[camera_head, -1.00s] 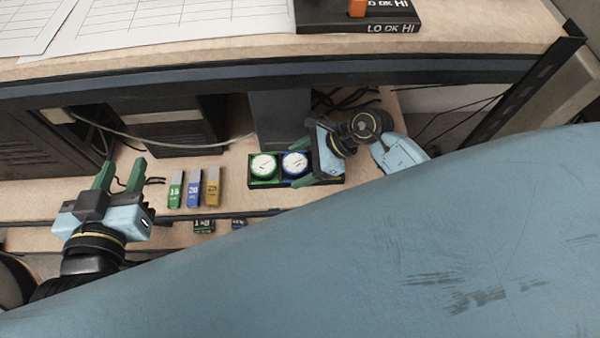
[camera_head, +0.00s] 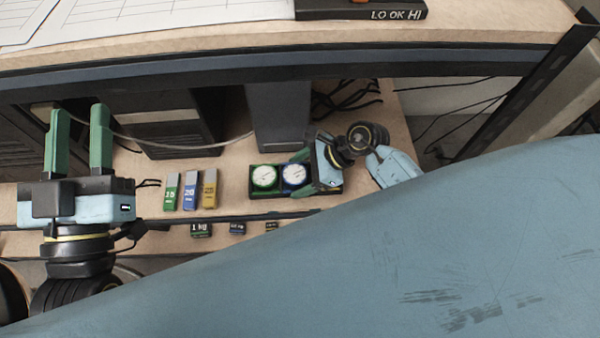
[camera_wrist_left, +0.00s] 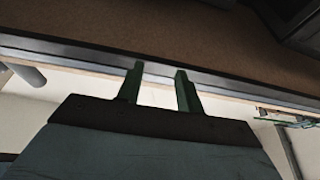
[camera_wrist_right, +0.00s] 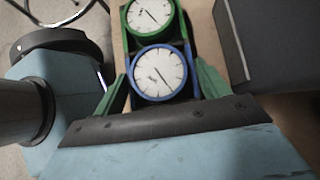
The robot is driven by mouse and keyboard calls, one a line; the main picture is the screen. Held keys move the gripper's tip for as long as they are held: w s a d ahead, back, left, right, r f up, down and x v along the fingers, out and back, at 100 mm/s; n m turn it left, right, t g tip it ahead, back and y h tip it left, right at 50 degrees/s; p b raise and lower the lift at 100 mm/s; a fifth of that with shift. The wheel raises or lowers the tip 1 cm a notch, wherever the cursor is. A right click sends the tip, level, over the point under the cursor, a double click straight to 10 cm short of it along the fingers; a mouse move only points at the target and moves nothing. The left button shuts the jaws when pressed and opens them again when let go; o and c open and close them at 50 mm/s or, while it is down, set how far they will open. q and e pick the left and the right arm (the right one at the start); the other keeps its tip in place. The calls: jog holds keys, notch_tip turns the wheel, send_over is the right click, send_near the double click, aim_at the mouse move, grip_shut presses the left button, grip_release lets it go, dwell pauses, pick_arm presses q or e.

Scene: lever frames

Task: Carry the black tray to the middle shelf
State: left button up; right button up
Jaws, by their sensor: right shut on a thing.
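The black tray (camera_head: 262,194) is on the wooden shelf under the top board in the head view. It holds a green-rimmed dial (camera_head: 264,177) and a blue-rimmed dial (camera_head: 294,175) side by side. My right gripper (camera_head: 305,172) is at the tray's right end, shut on it. In the right wrist view its green fingers (camera_wrist_right: 161,76) lie on either side of the tray beside the blue dial (camera_wrist_right: 158,73). I cannot tell whether the tray touches the shelf. My left gripper (camera_head: 77,143) is open and empty at the far left, apart from the tray; its fingers (camera_wrist_left: 160,85) also show in the left wrist view.
Green, blue and yellow blocks (camera_head: 190,191) stand left of the tray. Small weights, one marked 1 kg (camera_head: 201,230), are lower down past the shelf's front edge. A dark upright box (camera_head: 279,115) stands behind the tray. The top board (camera_head: 240,48) overhangs, with papers on it.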

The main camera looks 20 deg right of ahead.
pick_arm(q)
jog(key=shift+r, duration=0.1)
jog(key=shift+s+r, duration=0.1)
jog(key=shift+r, duration=0.05)
pick_arm(e)
jog(key=o, duration=1.1)
jog(key=shift+f, duration=0.1)
pick_arm(q)
jog(key=shift+f, duration=0.25)
pick_arm(e)
jog(key=shift+r, duration=0.2)
jog(key=p+v, duration=0.1)
jog(key=v, duration=0.2)
jog(key=shift+d+r+p, duration=0.1)
jog(key=shift+d+p, duration=0.05)
jog(key=shift+p, duration=0.2)
jog(key=p+v, duration=0.1)
jog(key=v, duration=0.2)
jog(key=shift+s+d+r, duration=0.1)
jog(key=shift+d+r, duration=0.1)
pick_arm(q)
notch_tip(320, 180, down, 12)
jog(key=a+g+y, duration=0.2)
jog(key=g+y, duration=0.1)
jog(key=g, duration=0.5)
jog(key=shift+s+a, duration=0.25)
pick_arm(e)
jog(key=shift+d+r, duration=0.15)
jog(key=shift+d, duration=0.05)
